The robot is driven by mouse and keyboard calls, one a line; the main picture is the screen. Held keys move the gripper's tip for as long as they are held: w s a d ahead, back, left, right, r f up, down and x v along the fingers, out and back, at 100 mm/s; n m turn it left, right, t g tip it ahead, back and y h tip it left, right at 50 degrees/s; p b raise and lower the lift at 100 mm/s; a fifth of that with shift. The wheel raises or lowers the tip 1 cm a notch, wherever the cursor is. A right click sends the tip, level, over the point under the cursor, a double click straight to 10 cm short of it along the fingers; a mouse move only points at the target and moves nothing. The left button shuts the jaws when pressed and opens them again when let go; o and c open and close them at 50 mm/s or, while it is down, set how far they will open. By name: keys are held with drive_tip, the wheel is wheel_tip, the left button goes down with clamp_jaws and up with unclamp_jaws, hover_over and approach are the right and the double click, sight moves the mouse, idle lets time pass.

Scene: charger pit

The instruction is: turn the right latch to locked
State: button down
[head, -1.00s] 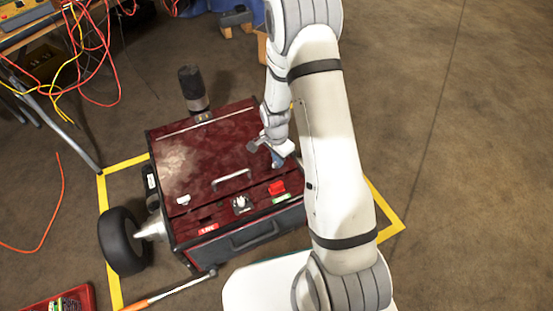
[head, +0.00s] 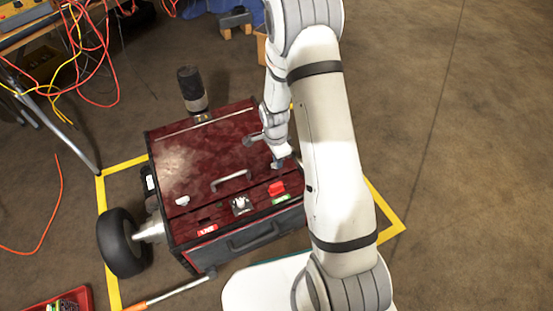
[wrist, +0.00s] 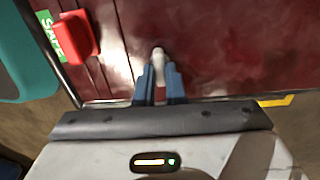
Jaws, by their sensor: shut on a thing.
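The right latch (wrist: 158,53) is a small pale lever on the dark red lid (head: 207,152). In the wrist view its rounded end shows between the blue fingertips, pointing away from my gripper; the rest is hidden. My gripper (wrist: 159,78) is shut on it, close above the lid near its edge. In the head view my gripper (head: 281,163) is at the lid's right side and covers the right latch. I cannot tell whether the latch is at its locked position. The pale left latch (head: 182,201) sits at the lid's left front.
A lid handle (head: 231,180), a metal fitting (head: 240,204), a red switch (head: 276,188), a green SAFE label (wrist: 49,37) and a red LIVE label (head: 207,230) are on the box. A dark cylinder (head: 192,90) stands behind it. A wheel (head: 122,242) is at left.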

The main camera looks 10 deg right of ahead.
drive_tip(key=c, duration=1.5)
unclamp_jaws()
drive_tip(key=r+p, duration=0.1)
drive_tip(key=r, duration=0.3)
drive_tip(key=r+p, duration=0.2)
drive_tip(key=r, duration=0.1)
drive_tip(key=shift+w+a+r, duration=0.1)
drive_tip(key=shift+a+r, duration=0.1)
drive_tip(key=shift+r, duration=0.2)
drive_tip(key=shift+r, duration=0.15)
drive_tip(key=s+r+n+t+p, duration=0.1)
drive_tip(key=s+r+n+p, duration=0.4)
drive_tip(key=r+p, duration=0.5)
drive_tip(key=s+r+n+t+p, duration=0.1)
drive_tip(key=s+r+n+p, duration=0.4)
drive_tip(key=r, duration=2.3)
drive_tip(key=s+r+n+t+p, duration=0.1)
drive_tip(key=s+r+n+p, duration=0.5)
drive_tip(key=s+r+p, duration=0.5)
drive_tip(key=w+p+v, duration=0.1)
drive_tip(key=p+v, duration=0.4)
drive_tip(key=v, duration=0.2)
drive_tip(key=shift+w+d+r, duration=0.15)
drive_tip(key=shift+w+r, duration=0.15)
drive_tip(key=shift+r, duration=0.2)
